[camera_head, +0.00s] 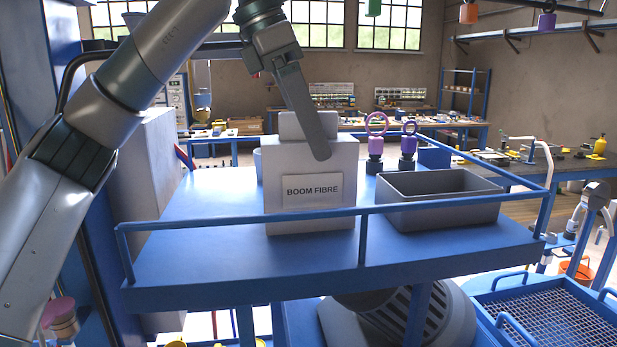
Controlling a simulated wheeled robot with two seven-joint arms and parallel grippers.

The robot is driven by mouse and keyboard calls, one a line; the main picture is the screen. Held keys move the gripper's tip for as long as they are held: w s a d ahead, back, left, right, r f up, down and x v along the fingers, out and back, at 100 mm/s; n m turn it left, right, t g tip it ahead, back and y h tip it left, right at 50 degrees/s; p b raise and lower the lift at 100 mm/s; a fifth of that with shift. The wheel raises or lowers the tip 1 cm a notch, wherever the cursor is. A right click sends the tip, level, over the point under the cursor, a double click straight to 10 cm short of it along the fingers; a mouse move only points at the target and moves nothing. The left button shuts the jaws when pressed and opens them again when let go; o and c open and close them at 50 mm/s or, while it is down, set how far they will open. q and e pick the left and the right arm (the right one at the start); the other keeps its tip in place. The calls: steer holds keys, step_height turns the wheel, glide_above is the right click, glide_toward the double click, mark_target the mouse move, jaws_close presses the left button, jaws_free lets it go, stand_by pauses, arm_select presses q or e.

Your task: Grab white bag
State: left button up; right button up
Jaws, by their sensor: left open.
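The white bag (311,213), pale grey-white in this light, stands upright on the blue table (190,262). It carries a label reading BOOM FIBRE and has a narrower top. My left gripper (318,150) comes down from above, with one long grey finger in front of the bag's upper part. The other finger is not clearly visible. The gripper is open, and I cannot tell whether it touches the bag. My right gripper is not in view.
A blue rail (455,204) runs along the table's front. A grey open bin (440,215) stands right of the bag. Two purple ring-topped pieces (376,145) (408,145) stand behind the bin. The table left of the bag is clear.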

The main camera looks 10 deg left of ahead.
arm_select(q)
steer(key=shift+p+x, duration=0.7)
steer(key=shift+x, duration=1.15)
steer(key=shift+c, duration=0.2)
steer(key=shift+w+r, duration=0.1)
jaws_close()
